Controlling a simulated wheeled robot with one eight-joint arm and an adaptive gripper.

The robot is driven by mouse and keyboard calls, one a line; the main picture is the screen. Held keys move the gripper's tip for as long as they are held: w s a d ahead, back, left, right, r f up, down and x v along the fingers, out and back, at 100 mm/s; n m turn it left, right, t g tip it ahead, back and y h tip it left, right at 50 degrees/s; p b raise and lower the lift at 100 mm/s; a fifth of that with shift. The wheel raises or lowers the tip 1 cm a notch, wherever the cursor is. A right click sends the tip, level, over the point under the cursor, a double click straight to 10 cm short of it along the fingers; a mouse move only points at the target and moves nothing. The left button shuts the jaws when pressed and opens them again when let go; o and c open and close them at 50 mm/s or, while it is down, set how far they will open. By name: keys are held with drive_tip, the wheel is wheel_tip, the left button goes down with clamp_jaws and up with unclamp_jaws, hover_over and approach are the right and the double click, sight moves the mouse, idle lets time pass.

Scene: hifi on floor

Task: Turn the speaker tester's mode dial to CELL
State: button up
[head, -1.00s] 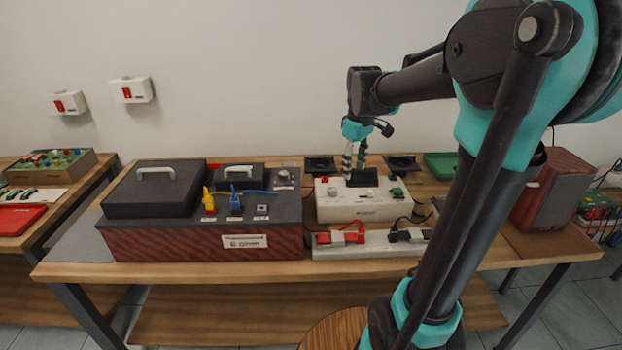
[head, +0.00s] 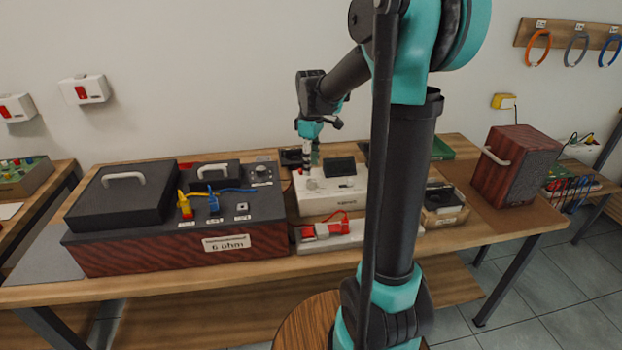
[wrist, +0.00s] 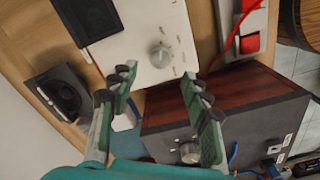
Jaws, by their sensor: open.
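A white instrument box (head: 325,205) with a dark panel stands on the bench; its front lettering is too small to read. In the wrist view the white box (wrist: 130,45) has a pale round dial (wrist: 160,55) with small marks around it, too blurred to read. My gripper (head: 308,162) hangs over the left end of the white box and covers part of its top. In the wrist view my gripper (wrist: 160,85) is open and empty, with the dial ahead between its fingertips, apart from them.
A dark red-sided box (head: 180,245) labelled "6 ohm" stands left of the white box, with a knob (head: 260,173) and yellow and blue plugs. A power strip (head: 330,236) lies in front. A wooden speaker (head: 517,165) stands at the right. My arm hides part of the bench.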

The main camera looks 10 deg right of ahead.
sight(311, 181)
drive_tip(key=shift+f, duration=3.05)
clamp_jaws()
